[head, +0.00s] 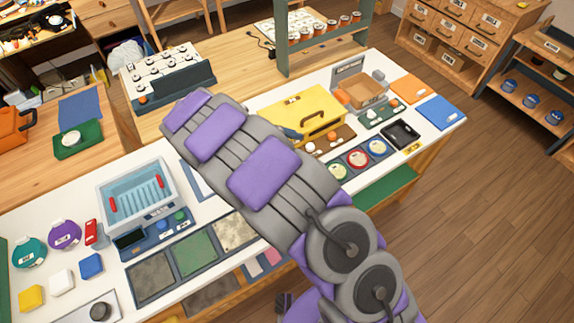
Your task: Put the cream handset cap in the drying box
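A light blue open box (137,196) with a ribbed inside and red clips stands at left on the white worktop; it looks like the drying box, though no label is readable. Small round orange and pale pieces lie on a brown board (328,141) right of my arm. A green board (380,113) farther right also holds small pieces. I cannot tell which piece, if any, is the cream handset cap. My purple and grey arm crosses the middle of the view and hides part of the worktop. My gripper is not visible.
A yellow case (303,113) stands behind my arm. A tray of round dials (357,158), a black tray (401,134) and a cardboard box (361,90) are at right. Grey and green mats (194,254) lie in front of the blue box. The wooden floor at right is clear.

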